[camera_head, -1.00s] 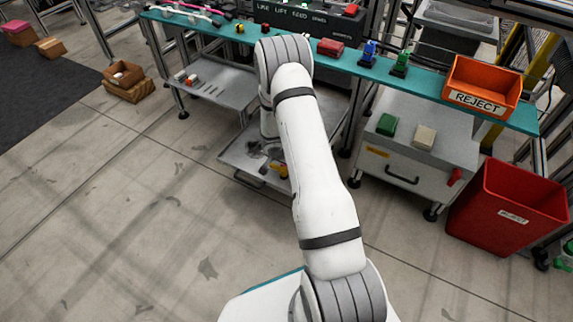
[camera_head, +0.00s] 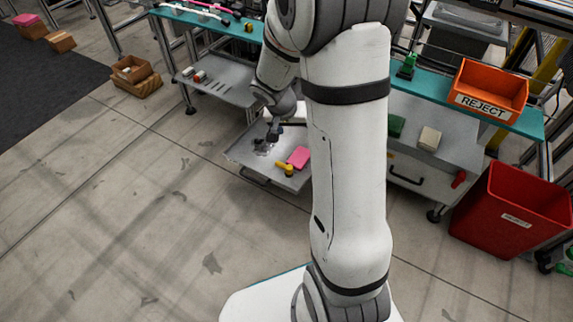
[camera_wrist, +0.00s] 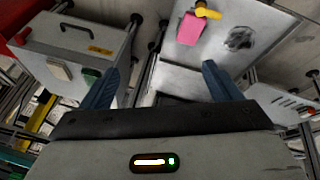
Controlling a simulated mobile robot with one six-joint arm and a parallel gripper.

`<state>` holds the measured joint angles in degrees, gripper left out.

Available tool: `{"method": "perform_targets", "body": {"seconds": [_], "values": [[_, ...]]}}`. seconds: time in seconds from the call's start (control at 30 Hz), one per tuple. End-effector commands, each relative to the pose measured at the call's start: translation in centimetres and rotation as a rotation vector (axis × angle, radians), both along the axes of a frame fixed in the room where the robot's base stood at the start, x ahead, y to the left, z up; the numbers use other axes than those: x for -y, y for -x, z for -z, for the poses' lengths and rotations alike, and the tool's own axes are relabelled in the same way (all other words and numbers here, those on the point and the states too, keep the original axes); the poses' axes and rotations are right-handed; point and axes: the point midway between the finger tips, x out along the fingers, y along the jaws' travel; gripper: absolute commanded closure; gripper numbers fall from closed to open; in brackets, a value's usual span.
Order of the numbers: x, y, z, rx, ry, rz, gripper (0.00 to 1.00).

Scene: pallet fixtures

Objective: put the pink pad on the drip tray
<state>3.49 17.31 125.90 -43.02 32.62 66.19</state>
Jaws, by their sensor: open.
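My gripper (camera_head: 273,132) is above the tray, left of the pad. In the wrist view my gripper (camera_wrist: 160,68) has its fingers spread with nothing between them.
A yellow object (camera_head: 286,169) lies at the pad's front edge. A grey cabinet with a green block (camera_head: 396,125) and a beige block (camera_head: 429,139) stands right. An orange reject bin (camera_head: 490,88) is on the teal bench above. A red bin (camera_head: 510,210) stands right. The front floor is clear.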

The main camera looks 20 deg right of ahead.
Motion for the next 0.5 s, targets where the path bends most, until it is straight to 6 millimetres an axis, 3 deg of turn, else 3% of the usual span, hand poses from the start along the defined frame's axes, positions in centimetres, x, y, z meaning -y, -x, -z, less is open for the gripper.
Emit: {"method": "perform_targets", "body": {"seconds": [0.03,0.2,0.4,0.5], "values": [[-0.6,1.8,-2.0,-0.018,-0.01,-0.034,0.16],[-3.2,8.1,-6.4,-0.109,-0.078,-0.185,0.16],[-7.0,15.0,-9.4,-0.172,-0.202,-0.406,0.16],[-8.5,17.3,-10.1,-0.181,-0.253,-0.498,0.16]]}}
